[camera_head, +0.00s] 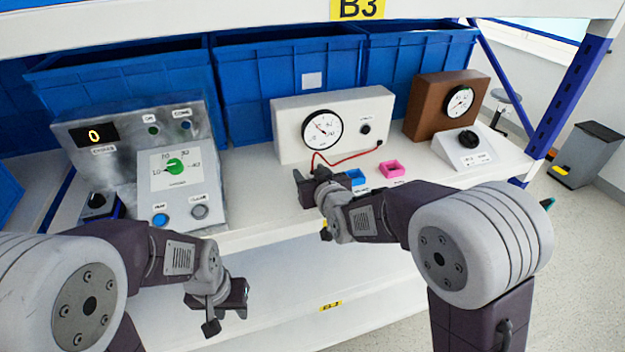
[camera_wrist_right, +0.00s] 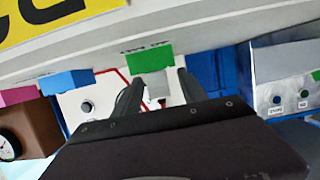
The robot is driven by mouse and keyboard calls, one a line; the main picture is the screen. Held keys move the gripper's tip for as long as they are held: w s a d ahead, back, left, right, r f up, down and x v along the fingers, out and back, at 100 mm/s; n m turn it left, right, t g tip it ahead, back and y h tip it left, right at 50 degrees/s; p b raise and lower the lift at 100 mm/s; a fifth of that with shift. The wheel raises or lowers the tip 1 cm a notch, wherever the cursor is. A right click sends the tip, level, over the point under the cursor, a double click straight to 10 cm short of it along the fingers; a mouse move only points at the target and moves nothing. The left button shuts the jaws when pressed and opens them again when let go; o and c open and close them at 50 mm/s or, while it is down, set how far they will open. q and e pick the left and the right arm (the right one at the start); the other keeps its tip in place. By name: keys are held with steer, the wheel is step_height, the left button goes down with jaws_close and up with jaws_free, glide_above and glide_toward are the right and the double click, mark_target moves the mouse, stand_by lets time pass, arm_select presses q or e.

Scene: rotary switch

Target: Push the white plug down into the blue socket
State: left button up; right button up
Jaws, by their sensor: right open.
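The blue socket (camera_head: 357,176) is a small block on the shelf, right of my right gripper (camera_head: 310,175); it also shows in the right wrist view (camera_wrist_right: 68,82). My right gripper is open, with its fingers low over the shelf, left of the blue socket. In the right wrist view, a pale block, likely the white plug (camera_wrist_right: 156,90), shows between the open fingers, in front of a green block (camera_wrist_right: 150,62). In the head view the gripper hides the plug. I cannot tell whether the fingers touch it. My left gripper (camera_head: 228,318) appears open and empty, in front of the shelf.
A pink socket (camera_head: 392,170) stands right of the blue one. A red cable (camera_head: 345,159) runs from the white meter box (camera_head: 285,125) toward my right gripper. A control panel (camera_head: 180,180) is left, a brown gauge box (camera_head: 425,105) right. Blue bins (camera_head: 285,65) stand behind.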

steer(key=shift+x, duration=0.95)
steer(key=shift+s+d, duration=0.1)
steer(key=shift+d, duration=0.05)
steer(key=shift+c, duration=0.3)
jaws_close()
